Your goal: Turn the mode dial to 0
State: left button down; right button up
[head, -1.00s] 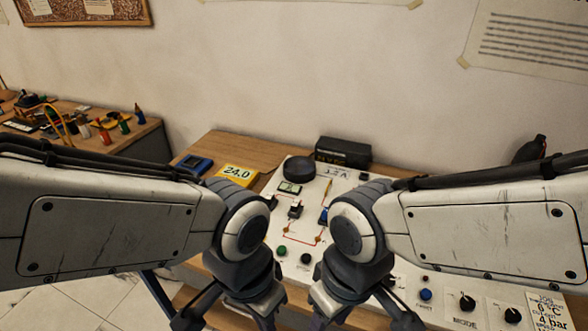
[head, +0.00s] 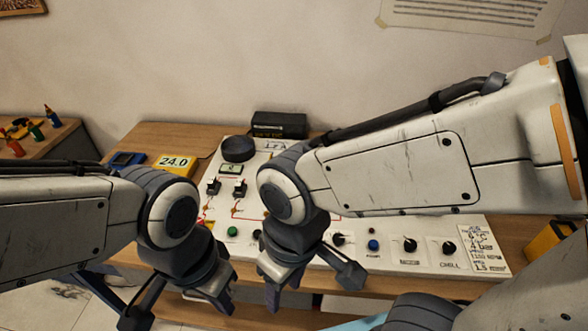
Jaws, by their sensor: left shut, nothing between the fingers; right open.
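The mode dial (head: 410,244) is a black knob with a light pointer mark on the right part of the white panel (head: 370,222). A small label lies in front of it, too small to read surely. I cannot tell which number the dial points to. My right gripper (head: 284,287) is open and empty, in front of the panel's near edge and left of the dial. My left gripper (head: 222,300) is shut and empty, further left and also in front of the panel. Neither gripper touches the dial.
A similar knob (head: 449,247) stands just right of the dial. A blue button (head: 374,245) and another black knob (head: 338,239) are to its left. A yellow meter reading 24.0 (head: 174,164) and a black box (head: 279,125) stand behind. My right arm spans above the panel.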

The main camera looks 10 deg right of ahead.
aim_at(410, 244)
jog(key=z, duration=1.2)
jog(key=i, duration=0.15)
jog(key=u, duration=0.35)
jog(key=k, duration=0.45)
jog(key=z, duration=0.35)
jog(key=i, duration=0.5)
jog(key=k, duration=0.35)
jog(key=u, duration=0.05)
